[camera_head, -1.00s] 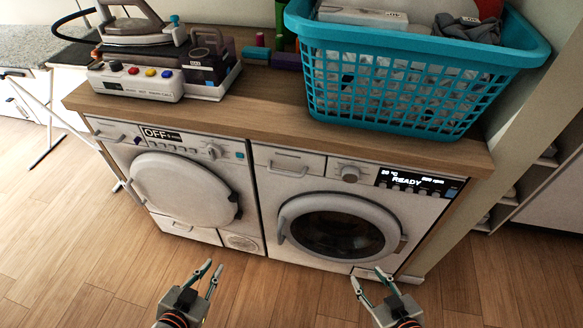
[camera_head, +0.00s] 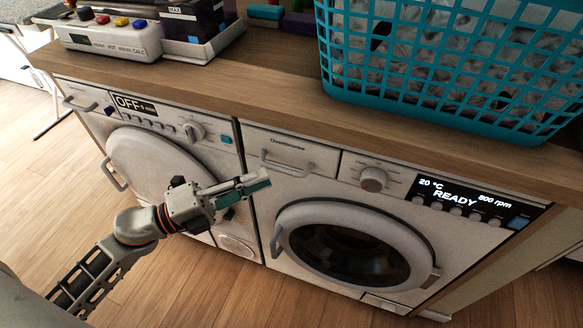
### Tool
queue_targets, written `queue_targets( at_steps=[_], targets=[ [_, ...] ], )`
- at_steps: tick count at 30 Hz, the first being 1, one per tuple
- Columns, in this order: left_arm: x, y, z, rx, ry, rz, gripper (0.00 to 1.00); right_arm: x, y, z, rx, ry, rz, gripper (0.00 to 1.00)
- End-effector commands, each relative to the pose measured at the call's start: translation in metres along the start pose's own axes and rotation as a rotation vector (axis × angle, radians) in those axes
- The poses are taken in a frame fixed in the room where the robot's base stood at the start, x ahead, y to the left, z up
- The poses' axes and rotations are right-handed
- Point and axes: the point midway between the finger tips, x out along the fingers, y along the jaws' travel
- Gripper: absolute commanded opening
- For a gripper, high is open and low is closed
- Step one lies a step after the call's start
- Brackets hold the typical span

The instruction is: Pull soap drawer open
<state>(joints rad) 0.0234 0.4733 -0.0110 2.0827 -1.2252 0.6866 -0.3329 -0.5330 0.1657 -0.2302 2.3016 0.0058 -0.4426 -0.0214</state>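The soap drawer (camera_head: 314,157) is the flat white panel at the upper left of the right-hand washing machine (camera_head: 263,230). It looks shut, flush with the front. Its bar handle (camera_head: 286,168) runs across its lower part. My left gripper (camera_head: 266,181) reaches in from the left, its fingers pointing right, with the tips just below and left of the handle. The fingers overlap from this angle, so I cannot tell their gap. I see nothing held in them, and cannot tell whether they touch the machine. My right gripper is out of view.
The left machine (camera_head: 222,165), showing OFF, stands behind my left arm. The right machine's display (camera_head: 462,199) reads READY; its round door (camera_head: 355,240) is shut. The wooden counter (camera_head: 270,95) overhangs both, carrying a teal basket (camera_head: 440,110) and a button box (camera_head: 110,38).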

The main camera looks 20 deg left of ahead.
Motion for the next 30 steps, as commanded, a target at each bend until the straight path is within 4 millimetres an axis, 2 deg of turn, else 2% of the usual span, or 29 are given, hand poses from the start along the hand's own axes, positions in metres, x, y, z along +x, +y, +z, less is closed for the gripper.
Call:
queue_targets(
  at_steps=[6,12,23,25,30],
  targets=[
    [0.036,-0.004,0.001,0.002,-0.001,-0.007,0.16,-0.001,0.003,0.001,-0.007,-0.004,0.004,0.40],
    [0.057,-0.002,0.001,-0.001,-0.002,-0.004,0.16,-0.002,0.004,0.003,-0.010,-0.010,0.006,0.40],
    [0.062,-0.001,0.000,-0.005,-0.002,-0.001,0.16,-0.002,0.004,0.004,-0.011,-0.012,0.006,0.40],
    [0.062,-0.001,0.000,-0.004,-0.002,-0.001,0.00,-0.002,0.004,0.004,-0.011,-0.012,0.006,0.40],
    [0.062,-0.001,0.000,-0.004,-0.002,-0.001,0.00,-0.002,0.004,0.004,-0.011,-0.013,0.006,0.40]
  ],
)
